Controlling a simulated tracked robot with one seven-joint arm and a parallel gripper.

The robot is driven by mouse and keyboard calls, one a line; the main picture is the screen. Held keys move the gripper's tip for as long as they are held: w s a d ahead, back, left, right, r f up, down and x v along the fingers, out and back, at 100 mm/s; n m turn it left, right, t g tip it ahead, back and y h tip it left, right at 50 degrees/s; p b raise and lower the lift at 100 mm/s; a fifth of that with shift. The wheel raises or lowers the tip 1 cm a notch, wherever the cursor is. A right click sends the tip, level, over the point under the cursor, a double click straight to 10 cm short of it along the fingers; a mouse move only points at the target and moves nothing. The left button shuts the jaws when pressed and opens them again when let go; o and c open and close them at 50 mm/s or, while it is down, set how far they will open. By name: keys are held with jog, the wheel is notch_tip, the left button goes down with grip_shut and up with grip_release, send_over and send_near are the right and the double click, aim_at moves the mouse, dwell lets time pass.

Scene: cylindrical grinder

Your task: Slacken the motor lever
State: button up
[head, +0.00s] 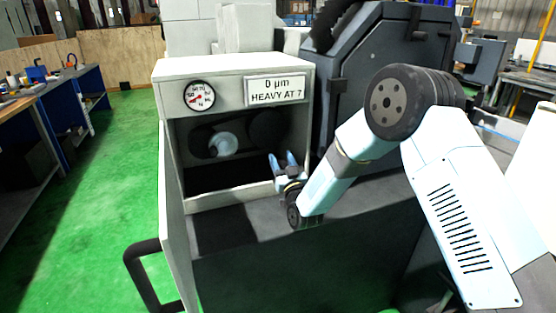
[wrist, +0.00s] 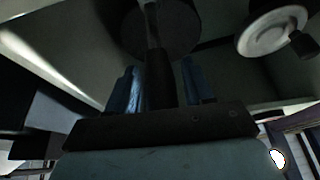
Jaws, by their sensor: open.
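My gripper (head: 283,158) is open, with its blue fingers pointing up at the right front of the grinder's cabinet opening. In the wrist view a dark, upright bar with a thinner stem (wrist: 158,78) stands between the two spread fingers. It looks like the motor lever, but I cannot tell for sure, nor whether a finger touches it. A dark round disc (wrist: 185,28) lies behind its upper end. In the head view I cannot make out the lever; the gripper and the cabinet's shadow hide that area.
The cabinet (head: 176,150) carries a dial gauge (head: 200,95) and a sign (head: 277,90) reading "0 µm HEAVY AT 7". A pale round part (head: 223,144) sits inside; a white disc with a dark knob (wrist: 268,38) shows at upper right in the wrist view. The green floor at left is clear.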

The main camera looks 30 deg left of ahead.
jog(key=shift+s+d, duration=0.1)
jog(key=shift+d, duration=0.05)
jog(key=s+d, duration=0.8)
jog(key=d, duration=0.2)
jog(key=shift+f, duration=0.3)
